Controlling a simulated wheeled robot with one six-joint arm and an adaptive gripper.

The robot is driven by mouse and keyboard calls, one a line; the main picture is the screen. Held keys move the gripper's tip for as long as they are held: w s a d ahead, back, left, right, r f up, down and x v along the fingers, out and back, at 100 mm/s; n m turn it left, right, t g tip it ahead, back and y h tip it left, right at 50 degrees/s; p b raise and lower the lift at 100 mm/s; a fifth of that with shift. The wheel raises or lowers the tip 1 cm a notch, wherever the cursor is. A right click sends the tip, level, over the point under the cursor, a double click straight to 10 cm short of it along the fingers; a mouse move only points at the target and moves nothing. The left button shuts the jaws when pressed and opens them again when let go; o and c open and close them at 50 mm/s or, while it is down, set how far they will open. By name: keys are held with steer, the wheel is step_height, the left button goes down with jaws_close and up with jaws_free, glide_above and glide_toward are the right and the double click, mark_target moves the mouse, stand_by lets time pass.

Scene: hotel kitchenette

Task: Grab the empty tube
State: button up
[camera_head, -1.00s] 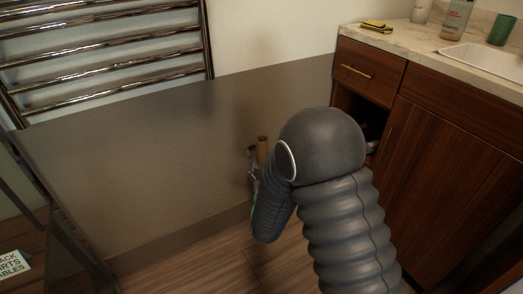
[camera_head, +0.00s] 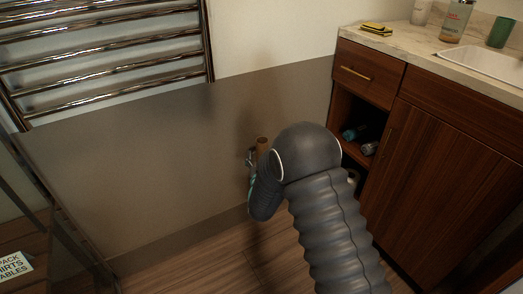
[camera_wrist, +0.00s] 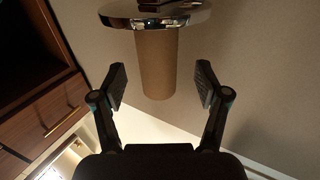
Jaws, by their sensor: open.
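The empty tube (camera_wrist: 155,60) is a plain brown cardboard cylinder. In the wrist view it extends from a shiny round metal plate (camera_wrist: 110,18). Its top end also shows in the head view as a small brown piece (camera_head: 263,144) in front of the grey wall panel. My gripper (camera_wrist: 160,85) is open, with one finger on each side of the tube and a visible gap on both sides. In the head view my arm hides most of the gripper and the lower tube.
A wooden cabinet (camera_head: 440,175) stands at the right, with an open shelf holding rolled items (camera_head: 355,132). The grey panel (camera_head: 150,165) is close behind the tube. A chrome towel rack (camera_head: 105,65) hangs at upper left. Wooden floor (camera_head: 215,265) lies below.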

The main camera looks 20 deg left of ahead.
steer(key=x, duration=0.4)
steer(key=shift+w+d+f, duration=0.1)
steer(key=shift+d, duration=0.05)
steer(key=c, duration=0.8)
